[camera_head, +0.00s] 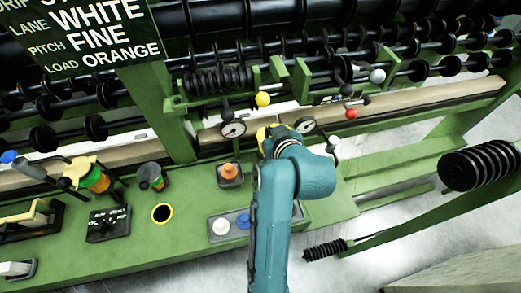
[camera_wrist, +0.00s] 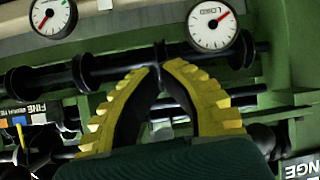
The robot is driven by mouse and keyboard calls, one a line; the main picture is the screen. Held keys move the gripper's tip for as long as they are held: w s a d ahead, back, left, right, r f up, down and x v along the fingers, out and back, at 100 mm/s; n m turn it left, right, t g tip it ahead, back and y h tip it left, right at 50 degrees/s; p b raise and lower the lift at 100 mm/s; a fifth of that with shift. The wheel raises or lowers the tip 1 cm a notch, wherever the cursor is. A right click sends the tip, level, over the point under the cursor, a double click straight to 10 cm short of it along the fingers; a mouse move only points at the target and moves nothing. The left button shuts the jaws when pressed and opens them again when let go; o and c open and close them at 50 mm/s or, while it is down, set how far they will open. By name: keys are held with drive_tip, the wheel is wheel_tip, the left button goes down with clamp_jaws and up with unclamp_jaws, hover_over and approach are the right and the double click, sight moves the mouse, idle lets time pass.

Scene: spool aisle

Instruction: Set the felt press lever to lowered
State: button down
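My gripper (camera_head: 270,133) is at the rail by the two dials in the head view, and my wrist hides most of it. In the wrist view its yellow fingers (camera_wrist: 161,67) curve in, with their tips close together at a dark upright rod (camera_wrist: 160,50). I cannot tell whether they grip this rod. No lever carries a readable felt press label. Ball-ended levers stand along the rail: a yellow ball (camera_head: 263,99), a red ball (camera_head: 351,113), and a white ball (camera_head: 378,75). Another white ball (camera_head: 333,140) shows just right of my wrist.
The left dial (camera_head: 232,129) and right dial (camera_head: 305,125) flank my gripper. Dark spool shafts (camera_head: 220,80) run behind the rail. An orange knob (camera_head: 230,172), a yellow-ringed hole (camera_head: 162,213) and a button panel (camera_head: 221,227) sit on the green bench. A large sign (camera_head: 95,38) hangs at upper left.

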drive_tip(key=shift+n+g+y, duration=0.3)
drive_tip(key=shift+g, duration=0.4)
drive_tip(key=f, duration=0.2)
drive_tip(key=a+f, duration=0.1)
drive_tip(key=f, duration=0.1)
drive_tip(key=shift+r, duration=0.1)
drive_tip(key=b+x, duration=0.4)
drive_tip(key=x, duration=0.6)
drive_tip(key=s, duration=0.1)
drive_tip(key=s+d, duration=0.1)
drive_tip(key=s+d+f, duration=0.1)
drive_tip(key=shift+s, duration=0.2)
drive_tip(key=shift+f, duration=0.1)
